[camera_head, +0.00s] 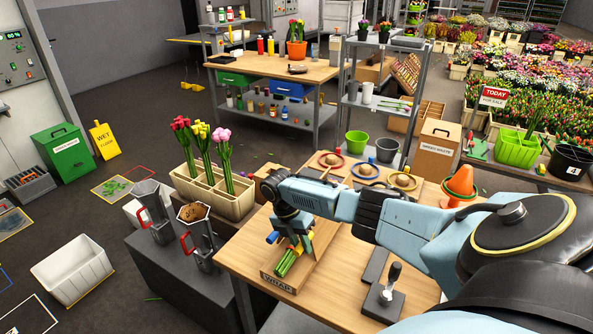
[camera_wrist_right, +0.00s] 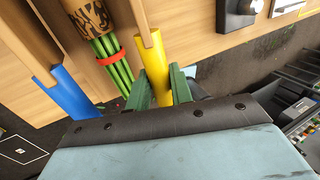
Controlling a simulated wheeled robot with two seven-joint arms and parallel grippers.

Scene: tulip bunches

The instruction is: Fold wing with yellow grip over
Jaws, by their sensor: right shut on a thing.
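My right gripper (camera_wrist_right: 160,88) has its green fingers closed around the yellow grip (camera_wrist_right: 154,62), a rod at the edge of a wooden panel. The same right gripper (camera_head: 292,232) is over the board marked WRAP (camera_head: 277,283) in the head view, and it hides much of the board. A bunch of green stems (camera_wrist_right: 112,62) with a red band lies beside the yellow grip, and it also shows in the head view (camera_head: 288,263). A brown patterned piece (camera_wrist_right: 90,14) is around the upper bunch. The blue grip (camera_wrist_right: 74,92) is on the other side, free. My left gripper is out of view.
A cream planter (camera_head: 208,203) with red, yellow and pink tulips stands left of the wooden table (camera_head: 240,262). Two metal pitchers with red handles are nearby. A black-handled tool (camera_head: 389,283) and an orange cone (camera_head: 461,184) stand on the table's right side.

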